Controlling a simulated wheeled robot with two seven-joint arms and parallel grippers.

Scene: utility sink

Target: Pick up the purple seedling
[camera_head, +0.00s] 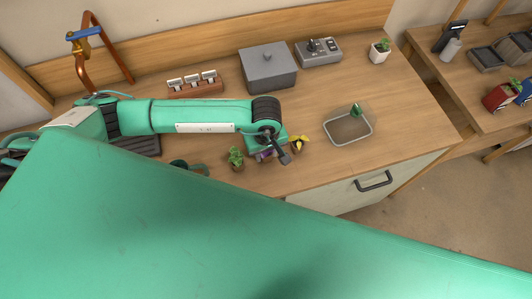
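The purple seedling (263,156) shows only as a small purple patch at the front of the wooden worktop, mostly hidden by my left gripper (274,151). That gripper points down right over it; whether the fingers touch or close on it is too small and covered to tell. A green seedling (236,156) in a small pot stands just left of it, and a yellow seedling (299,141) stands just right. My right gripper is not in view.
A clear-walled tray (348,128) with a green plant in it sits to the right. Behind stand a grey lidded box (267,68), a control box (318,51) and a white-potted plant (380,52). A labelled rack (195,84) is behind my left arm.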

